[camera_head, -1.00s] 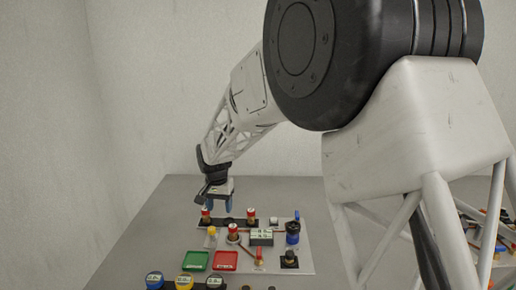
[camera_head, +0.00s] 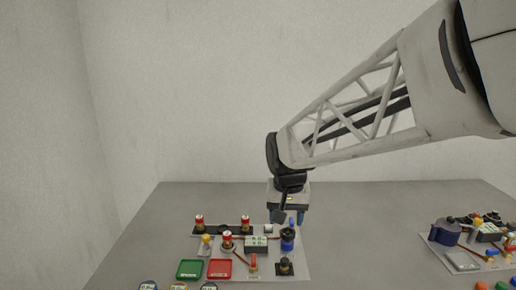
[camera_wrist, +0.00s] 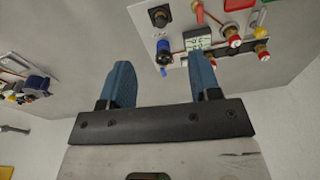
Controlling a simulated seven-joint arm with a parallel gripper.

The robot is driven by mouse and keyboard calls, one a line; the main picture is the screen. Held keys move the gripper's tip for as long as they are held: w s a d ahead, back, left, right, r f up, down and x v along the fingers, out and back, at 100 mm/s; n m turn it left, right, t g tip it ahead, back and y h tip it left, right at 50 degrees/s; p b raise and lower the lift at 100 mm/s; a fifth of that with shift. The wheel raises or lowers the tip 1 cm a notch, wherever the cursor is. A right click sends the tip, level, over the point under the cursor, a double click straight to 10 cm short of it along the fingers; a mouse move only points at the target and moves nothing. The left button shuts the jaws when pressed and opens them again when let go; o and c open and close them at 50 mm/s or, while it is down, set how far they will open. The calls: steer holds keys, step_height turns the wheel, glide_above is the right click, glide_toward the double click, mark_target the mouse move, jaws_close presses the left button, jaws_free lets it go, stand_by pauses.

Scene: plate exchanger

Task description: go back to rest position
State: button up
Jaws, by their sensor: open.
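My gripper (camera_head: 288,216) is above the back right part of the plate-exchanger board (camera_head: 300,262) in the head view. In the wrist view its two blue fingers (camera_wrist: 160,82) stand wide apart with nothing between them. The board also shows upside down at the top of the wrist view (camera_wrist: 150,45). It carries several red-and-white capped fittings (camera_head: 227,239), a blue fitting (camera_head: 288,239), a small display box (camera_head: 256,243) and a black knob (camera_head: 284,266).
A green tray (camera_head: 189,270) and a red tray (camera_head: 219,268) sit at the board's front left. Several round gauges (camera_head: 148,286) are at the bottom edge. A second board (camera_head: 440,252) with parts stands at right. Grey table (camera_head: 370,230) between the boards is clear.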

steer(key=s+d+f, duration=0.1)
steer(key=s+d, duration=0.4)
steer(key=s, duration=0.7)
steer(key=s+d+t, duration=0.1)
steer(key=s+d, duration=0.5)
steer(key=s, duration=0.5)
steer(key=shift+s+d+f+n, duration=0.3)
steer(key=shift+s+f+n, duration=0.05)
steer(key=shift+n, duration=0.05)
